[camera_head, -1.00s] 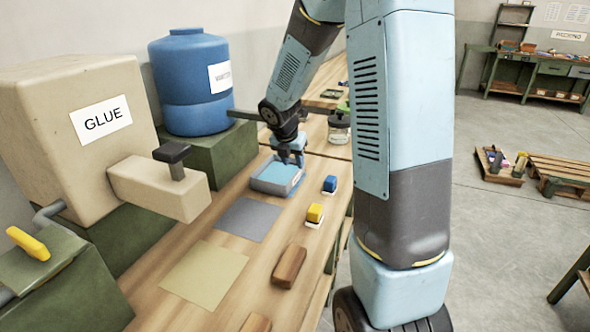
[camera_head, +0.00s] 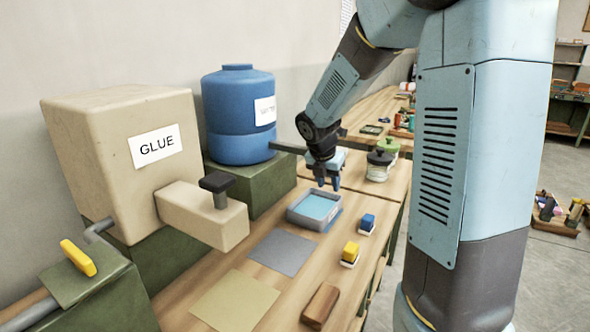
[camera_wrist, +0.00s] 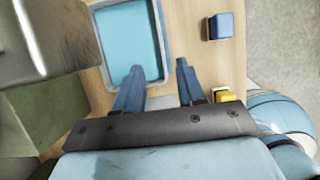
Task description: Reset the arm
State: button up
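My gripper (camera_head: 328,186) hangs above the bench, just over and behind a shallow grey tray (camera_head: 299,217) with a light blue inside. The fingers point down and do not touch the tray. In the wrist view my gripper's two blue fingers (camera_wrist: 158,88) stand apart with nothing between them. The tray (camera_wrist: 161,38) shows beyond the fingertips there. My arm is bent at the elbow and reaches over the bench from the right.
A beige glue dispenser (camera_head: 120,190) and a blue water tank (camera_head: 238,135) stand along the wall. A blue block (camera_head: 368,221), a yellow block (camera_head: 351,250) and a brown block (camera_head: 321,303) line the bench's right side.

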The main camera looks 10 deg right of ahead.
jog(key=s+a+r+m+y, duration=0.1)
jog(key=s+r+m, duration=0.3)
jog(key=s+m, duration=0.5)
jog(key=s+a+r+m+t+y, duration=0.1)
jog(key=s+r+m, duration=0.3)
jog(key=s+m, duration=0.5)
jog(key=s+a+r+m+t+y, duration=0.1)
jog(key=s+r+m, duration=0.3)
jog(key=s+m, duration=0.5)
jog(key=shift+s+a+r, duration=0.25)
jog(key=shift+a+r, duration=0.15)
jog(key=shift+a, duration=0.1)
